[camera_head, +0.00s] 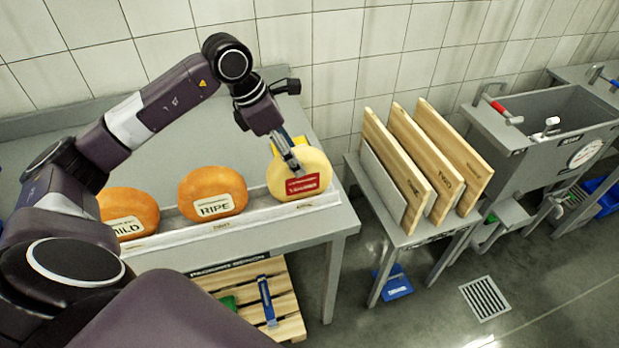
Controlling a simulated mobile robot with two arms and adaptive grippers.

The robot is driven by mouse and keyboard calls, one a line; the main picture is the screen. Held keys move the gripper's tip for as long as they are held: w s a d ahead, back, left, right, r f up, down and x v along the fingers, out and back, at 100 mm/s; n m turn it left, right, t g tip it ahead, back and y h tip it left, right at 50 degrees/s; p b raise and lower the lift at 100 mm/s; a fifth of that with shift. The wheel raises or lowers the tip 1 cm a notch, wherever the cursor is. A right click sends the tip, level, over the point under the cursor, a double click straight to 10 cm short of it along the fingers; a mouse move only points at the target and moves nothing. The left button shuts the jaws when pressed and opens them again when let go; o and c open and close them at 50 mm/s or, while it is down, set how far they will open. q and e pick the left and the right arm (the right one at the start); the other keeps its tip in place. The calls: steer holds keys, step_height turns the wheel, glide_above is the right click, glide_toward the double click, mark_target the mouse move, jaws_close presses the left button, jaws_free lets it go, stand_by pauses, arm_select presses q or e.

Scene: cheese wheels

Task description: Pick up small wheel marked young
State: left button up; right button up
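A pale yellow cheese wheel (317,168) with a red label stands upright at the right end of a light rack on the grey table. The label's lettering is too small to read surely. My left gripper (291,157) is over the wheel's upper left edge, pointing down, with a finger in front of its face. The other finger is not clear, so I cannot tell whether it grips the wheel. Two orange wheels stand to the left, one marked RIPE (212,187) and one whose label reads MILD (130,208), partly cut by my arm. My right gripper is not in view.
The grey table (290,236) stands against a tiled wall. To its right, wooden boards (440,150) stand upright on a small stand, beside a steel sink (548,115). A wooden pallet (287,300) with a blue-handled tool lies under the table. Some floor is clear at right.

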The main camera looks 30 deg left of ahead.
mark_target(308, 175)
arm_select(q)
steer(key=x, duration=0.2)
steer(key=p+x, duration=0.1)
steer(key=x, duration=0.2)
steer(key=p+x, duration=0.1)
steer(key=x, duration=0.2)
steer(key=shift+d+r, duration=0.1)
steer(key=shift+d, duration=0.15)
steer(key=shift+d+f+p, duration=0.1)
steer(key=shift+f+p, duration=0.2)
steer(key=shift+f, duration=0.05)
steer(key=shift+w+f, duration=0.15)
steer(key=shift+f, duration=0.1)
jaws_close()
steer(key=shift+w+r, duration=0.1)
steer(key=shift+r, duration=0.1)
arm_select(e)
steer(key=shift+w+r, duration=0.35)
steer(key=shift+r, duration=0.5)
